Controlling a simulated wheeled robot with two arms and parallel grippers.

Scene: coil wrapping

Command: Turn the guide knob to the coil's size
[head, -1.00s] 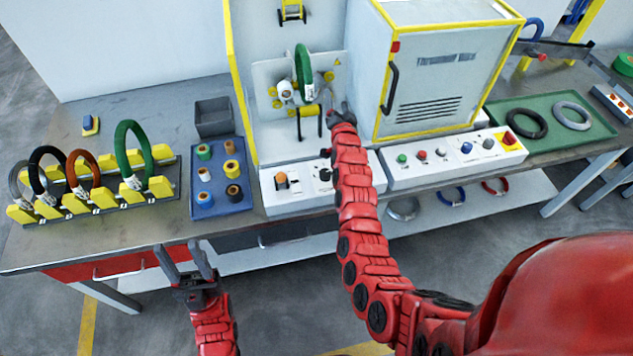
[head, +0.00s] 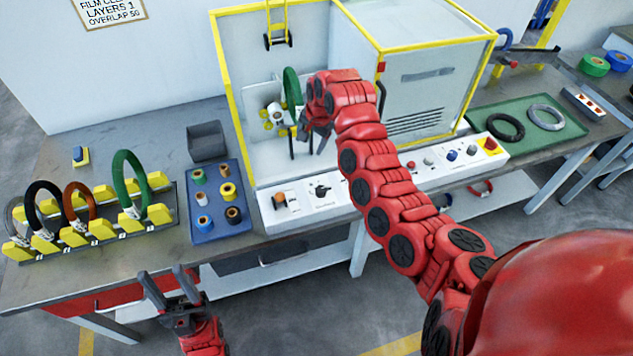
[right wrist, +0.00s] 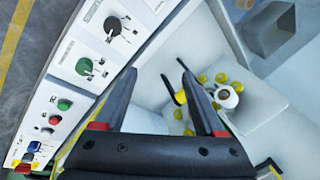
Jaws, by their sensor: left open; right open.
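On the machine's front panel, a black knob (head: 322,191) stands beside an orange knob (head: 279,200). The lettering is too small to tell which is the guide knob. A green coil (head: 291,88) stands upright inside the machine. My right gripper (head: 314,142) is open and empty inside the machine's front opening, above the panel and apart from the knobs. Its open fingers also show in the right wrist view (right wrist: 157,68). My left gripper (head: 167,279) is open and empty before the table's front edge.
A coil rack (head: 110,226) with several coils stands at the left. A blue tray (head: 207,226) of spools and a grey bin (head: 207,142) are left of the machine. A green tray (head: 478,121) with two coils lies at the right. My right arm covers part of the panel.

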